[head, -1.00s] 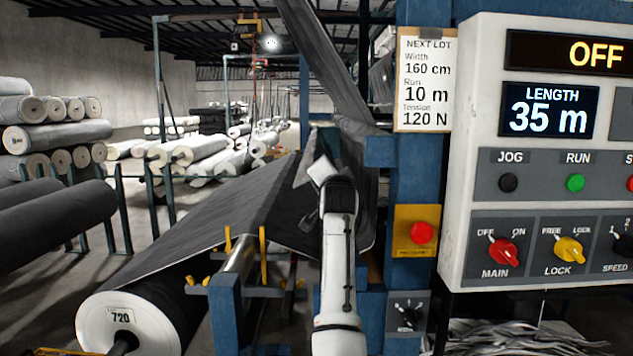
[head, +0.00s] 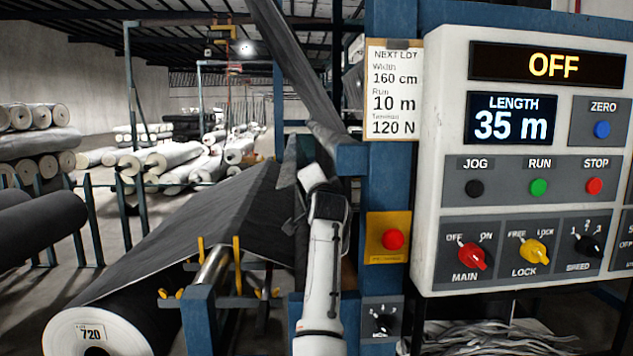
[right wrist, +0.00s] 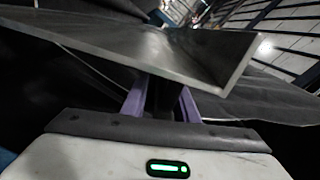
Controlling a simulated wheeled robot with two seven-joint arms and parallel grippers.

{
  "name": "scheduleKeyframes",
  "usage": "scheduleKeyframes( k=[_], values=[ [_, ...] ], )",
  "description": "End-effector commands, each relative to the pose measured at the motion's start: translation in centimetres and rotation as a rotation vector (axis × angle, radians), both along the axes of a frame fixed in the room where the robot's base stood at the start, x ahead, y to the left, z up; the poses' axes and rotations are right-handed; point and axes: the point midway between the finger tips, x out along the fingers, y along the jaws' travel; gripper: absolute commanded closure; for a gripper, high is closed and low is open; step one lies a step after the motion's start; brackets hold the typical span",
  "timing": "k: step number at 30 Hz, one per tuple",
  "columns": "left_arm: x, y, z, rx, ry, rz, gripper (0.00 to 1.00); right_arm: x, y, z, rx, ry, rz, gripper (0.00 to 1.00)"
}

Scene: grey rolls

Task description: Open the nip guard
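My right arm rises from the bottom middle of the head view. Its right gripper (head: 298,205) is at the rollers left of the blue post, mostly hidden by the wrist. In the right wrist view, two purple fingers (right wrist: 160,98) stand apart with something dark between them. Their tips go out of sight behind a grey angled metal plate (right wrist: 150,48), which seems to be the nip guard. I cannot tell if the fingers grip it. In the head view a grey plate edge (head: 287,163) shows just left of my wrist. My left gripper is not in view.
The control panel (head: 437,200) on the right reads OFF and 35 m. A red button on a yellow plate (head: 392,250) sits on the blue post, close right of my arm. Dark fabric (head: 200,225) runs from the roll marked 720 (head: 85,337) at lower left.

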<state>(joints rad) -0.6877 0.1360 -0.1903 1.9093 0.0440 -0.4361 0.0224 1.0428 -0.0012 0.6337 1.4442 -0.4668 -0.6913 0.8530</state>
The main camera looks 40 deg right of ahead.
Motion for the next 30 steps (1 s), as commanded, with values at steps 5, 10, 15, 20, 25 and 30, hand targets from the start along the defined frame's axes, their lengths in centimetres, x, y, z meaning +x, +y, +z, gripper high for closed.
scheduleKeyframes(
  k=[5, 10, 15, 20, 25, 30],
  values=[
    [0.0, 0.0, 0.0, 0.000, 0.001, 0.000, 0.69, 0.1, 0.2, 0.1, 0.000, -0.001, 0.003, 0.71],
    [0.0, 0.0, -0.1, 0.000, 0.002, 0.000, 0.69, 0.0, 0.4, 0.0, 0.000, -0.001, 0.005, 0.71],
    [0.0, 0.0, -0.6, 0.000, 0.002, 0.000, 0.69, -1.2, 1.4, -0.1, 0.000, -0.001, 0.005, 0.71],
    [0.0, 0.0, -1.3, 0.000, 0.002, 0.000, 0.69, -3.3, 3.2, -0.2, 0.000, -0.003, 0.005, 0.71],
    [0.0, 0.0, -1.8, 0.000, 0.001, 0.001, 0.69, -5.7, 5.0, -0.2, 0.001, -0.003, 0.003, 0.71],
    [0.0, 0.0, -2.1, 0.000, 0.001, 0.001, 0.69, -7.3, 6.3, 0.0, 0.000, -0.002, 0.003, 0.71]
  ],
)
